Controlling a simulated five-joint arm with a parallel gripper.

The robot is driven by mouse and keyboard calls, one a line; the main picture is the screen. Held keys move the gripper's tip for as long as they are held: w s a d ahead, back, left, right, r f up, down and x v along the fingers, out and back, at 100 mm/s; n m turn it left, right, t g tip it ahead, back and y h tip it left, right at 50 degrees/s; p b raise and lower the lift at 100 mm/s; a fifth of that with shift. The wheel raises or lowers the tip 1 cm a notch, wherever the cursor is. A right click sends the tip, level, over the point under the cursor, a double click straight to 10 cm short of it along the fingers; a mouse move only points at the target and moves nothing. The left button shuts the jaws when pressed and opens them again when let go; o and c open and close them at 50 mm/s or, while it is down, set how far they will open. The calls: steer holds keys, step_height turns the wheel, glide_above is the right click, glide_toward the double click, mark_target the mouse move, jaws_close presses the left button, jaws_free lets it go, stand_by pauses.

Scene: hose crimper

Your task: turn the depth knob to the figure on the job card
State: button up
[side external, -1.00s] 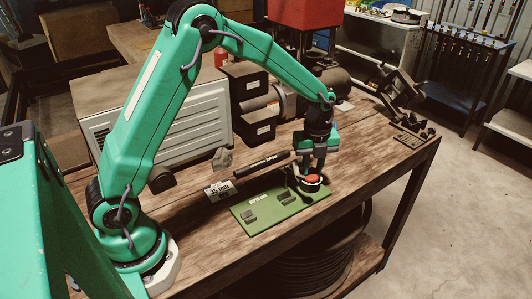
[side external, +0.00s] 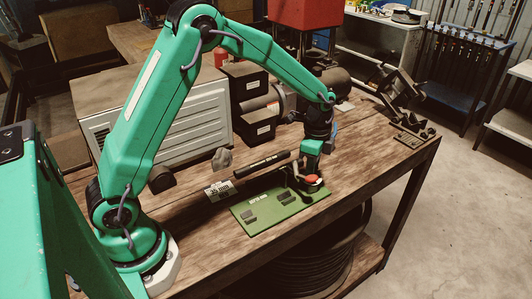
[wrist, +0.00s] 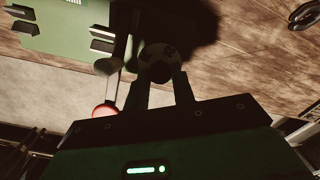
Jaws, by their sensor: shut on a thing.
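The depth knob (wrist: 158,60) is a dark round dial with pale marks on its face; its figures are too dark to read. In the wrist view it sits between the two fingers of my gripper (wrist: 162,75), which is shut on it. In the side view my gripper (side external: 308,174) points down at the right end of the green plate (side external: 262,217) and hides most of the knob. The job card (side external: 218,190) is a small white card with black print, left of the plate; I cannot read it surely.
A red ball (wrist: 104,111) on a lever stands close beside my fingers. A dark bar (side external: 262,164) lies behind the plate. Black boxes (side external: 255,105) and a dark motor-like unit stand farther back. The bench front left of the plate is clear.

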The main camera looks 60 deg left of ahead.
steer(key=n, duration=0.5)
steer(key=shift+n, duration=0.3)
steer(key=n, duration=1)
steer(key=shift+n, duration=2.7)
steer(key=o, duration=1)
